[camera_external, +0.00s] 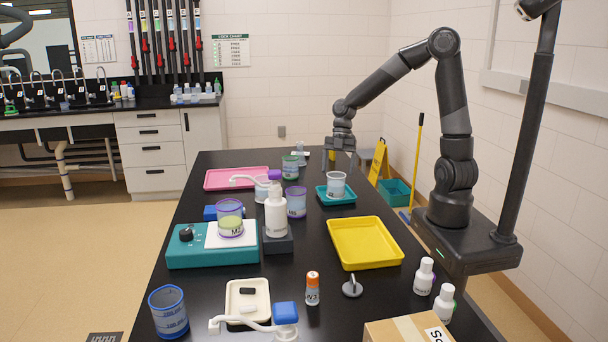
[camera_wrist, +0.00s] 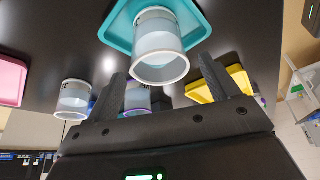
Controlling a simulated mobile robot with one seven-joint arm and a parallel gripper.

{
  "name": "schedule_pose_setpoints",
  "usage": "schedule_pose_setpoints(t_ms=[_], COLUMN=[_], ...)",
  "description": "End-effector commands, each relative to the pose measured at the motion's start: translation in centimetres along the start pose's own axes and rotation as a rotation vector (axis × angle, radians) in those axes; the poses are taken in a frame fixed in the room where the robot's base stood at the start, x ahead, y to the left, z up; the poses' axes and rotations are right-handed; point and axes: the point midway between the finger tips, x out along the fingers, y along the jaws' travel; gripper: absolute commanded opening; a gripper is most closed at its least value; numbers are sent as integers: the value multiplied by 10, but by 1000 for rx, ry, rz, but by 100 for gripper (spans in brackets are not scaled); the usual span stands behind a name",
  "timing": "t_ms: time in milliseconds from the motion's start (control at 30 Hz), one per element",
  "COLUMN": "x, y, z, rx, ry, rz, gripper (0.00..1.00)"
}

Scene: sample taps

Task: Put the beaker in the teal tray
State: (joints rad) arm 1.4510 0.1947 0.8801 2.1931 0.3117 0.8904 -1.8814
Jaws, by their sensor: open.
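A clear beaker (camera_external: 336,185) with a pale rim and pale blue lower part stands upright in the small teal tray (camera_external: 325,198), right of the table's middle. In the wrist view the beaker (camera_wrist: 158,50) stands on the teal tray (camera_wrist: 198,27), ahead of my fingers. My gripper (camera_external: 340,163) is open and empty, pointing down over the far part of the table behind the tray. In the wrist view its fingers (camera_wrist: 165,85) are spread apart, and the beaker appears between and beyond them, not gripped.
A pink tray (camera_external: 225,180) lies at back left and a yellow tray (camera_external: 398,247) at front right. Other beakers stand nearby, including a green one (camera_external: 290,168) and a purple one (camera_external: 296,204). A white bottle (camera_external: 276,215) stands left of centre. Bare table lies around the teal tray.

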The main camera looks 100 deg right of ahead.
Motion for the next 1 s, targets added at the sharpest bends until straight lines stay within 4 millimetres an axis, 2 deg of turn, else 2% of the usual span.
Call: schedule_pose_setpoints(t_ms=[100,333,1000], x=[-23,-49,-53], y=[1,0,0], z=[0,0,-1], rx=[1,1,5], ry=[-2,-1,-4], rz=[4,1,-1], gripper=[80,80,80])
